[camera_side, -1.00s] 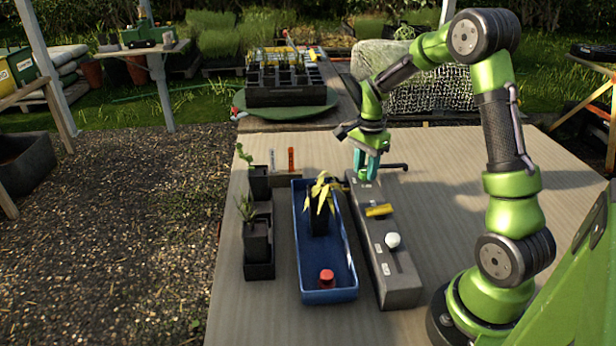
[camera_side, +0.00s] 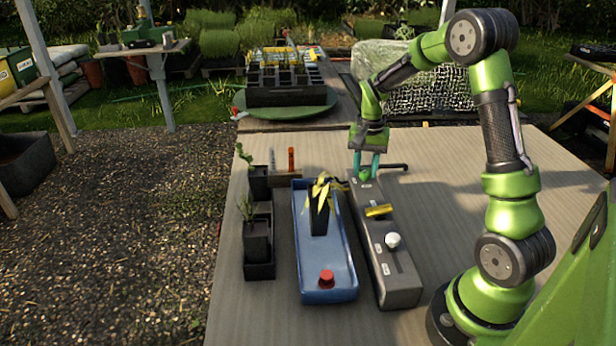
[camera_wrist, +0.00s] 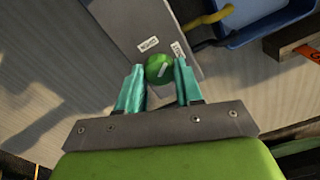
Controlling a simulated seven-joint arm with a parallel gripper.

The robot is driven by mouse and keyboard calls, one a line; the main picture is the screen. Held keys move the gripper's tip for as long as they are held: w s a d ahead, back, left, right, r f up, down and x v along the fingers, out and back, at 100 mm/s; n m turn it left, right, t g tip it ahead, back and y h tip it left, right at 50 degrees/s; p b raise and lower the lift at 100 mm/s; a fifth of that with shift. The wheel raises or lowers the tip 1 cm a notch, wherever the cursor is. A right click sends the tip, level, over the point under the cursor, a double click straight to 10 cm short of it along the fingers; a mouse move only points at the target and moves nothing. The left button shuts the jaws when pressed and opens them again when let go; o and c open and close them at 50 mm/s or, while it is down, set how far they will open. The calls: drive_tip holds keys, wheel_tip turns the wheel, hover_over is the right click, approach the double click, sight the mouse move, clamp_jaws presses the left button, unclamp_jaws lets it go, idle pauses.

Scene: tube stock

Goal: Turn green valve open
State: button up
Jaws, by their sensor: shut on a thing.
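The green valve (camera_side: 364,175) is a round knob at the far end of the long grey box (camera_side: 402,283). In the wrist view the valve (camera_wrist: 159,68) shows a pale mark on top, set at a slant. My gripper (camera_side: 366,168) points down over it, its teal fingers on either side. In the wrist view my gripper (camera_wrist: 159,75) is shut on the knob. A yellow lever (camera_side: 379,210) and a white knob (camera_side: 393,240) sit nearer on the same box.
The blue tray (camera_side: 301,262) left of the box holds what looks like water, a potted yellowish plant (camera_side: 320,200) and a red plug (camera_side: 326,279). Black pots (camera_side: 257,240) stand further left. A dark pipe (camera_side: 393,167) sticks out right of the valve. The table's right side is clear.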

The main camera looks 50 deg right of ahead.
sight(365, 170)
drive_tip(key=n, duration=0.5)
drive_tip(key=shift+n, duration=0.3)
drive_tip(key=n, duration=0.4)
drive_tip(key=shift+n, duration=0.4)
drive_tip(key=shift+r+n, duration=0.1)
drive_tip(key=shift+n, duration=0.2)
drive_tip(key=o, duration=1)
drive_tip(key=shift+o, duration=0.2)
wheel_tip(365, 170, up, 17)
drive_tip(key=shift+w, duration=0.1)
